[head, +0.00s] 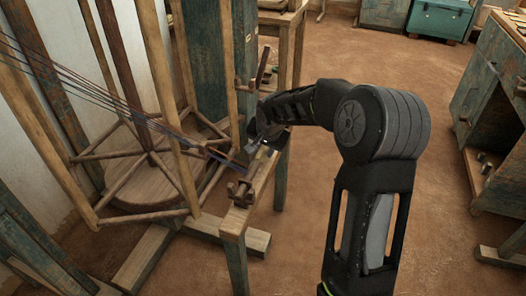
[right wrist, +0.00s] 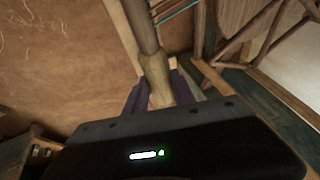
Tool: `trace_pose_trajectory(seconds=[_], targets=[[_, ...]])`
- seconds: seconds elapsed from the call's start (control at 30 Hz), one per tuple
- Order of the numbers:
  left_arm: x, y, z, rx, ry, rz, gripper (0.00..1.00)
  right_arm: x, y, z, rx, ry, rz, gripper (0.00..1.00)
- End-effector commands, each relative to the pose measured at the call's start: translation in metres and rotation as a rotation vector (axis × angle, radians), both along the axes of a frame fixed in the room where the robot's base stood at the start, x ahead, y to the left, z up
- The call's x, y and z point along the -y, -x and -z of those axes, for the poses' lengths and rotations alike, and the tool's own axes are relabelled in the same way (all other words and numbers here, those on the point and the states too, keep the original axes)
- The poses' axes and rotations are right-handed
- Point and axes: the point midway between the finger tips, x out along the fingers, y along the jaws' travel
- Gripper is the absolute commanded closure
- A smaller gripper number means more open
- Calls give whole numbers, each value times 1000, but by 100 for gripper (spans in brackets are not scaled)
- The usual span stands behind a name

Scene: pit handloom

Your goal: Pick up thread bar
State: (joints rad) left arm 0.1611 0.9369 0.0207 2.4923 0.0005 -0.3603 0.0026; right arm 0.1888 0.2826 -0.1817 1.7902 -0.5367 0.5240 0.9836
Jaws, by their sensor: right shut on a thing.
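The thread bar (right wrist: 158,82) is a round wooden bar in the right wrist view, running from the top centre down between my fingers. My right gripper (right wrist: 155,95) is shut on it, with a dark finger on each side. In the head view my right gripper (head: 256,146) is at the narrow wooden bench by the winding frame, beside where the dark threads (head: 165,128) end. The bar is mostly hidden there by the gripper. I cannot tell whether it is lifted clear of its supports. My left gripper is in neither view.
A tall wooden winding frame (head: 163,62) with a round base (head: 140,186) stands left of my gripper. A wooden bracket (head: 240,192) sits on the bench (head: 262,186). A worn cabinet (head: 492,85) stands at right, a green chest (head: 439,20) behind. The brown floor between is clear.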

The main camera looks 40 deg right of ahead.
Motion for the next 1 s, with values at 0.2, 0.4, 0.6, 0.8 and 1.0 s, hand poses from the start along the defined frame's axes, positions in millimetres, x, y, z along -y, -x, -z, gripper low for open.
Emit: trace_pose_trajectory(seconds=[0.2, 0.4, 0.6, 0.8, 1.0], targets=[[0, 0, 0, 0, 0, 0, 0, 0, 0, 0, 0, 0, 0, 100], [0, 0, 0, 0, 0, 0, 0, 0, 0, -1, 1, 0, 0, 100], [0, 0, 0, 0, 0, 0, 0, 0, 0, -2, 1, 0, 0, 100], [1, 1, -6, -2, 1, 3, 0, 0, -1, -20, 4, 1, 0, 100], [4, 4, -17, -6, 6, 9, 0, 0, -1, -58, 6, 1, 0, 100]])
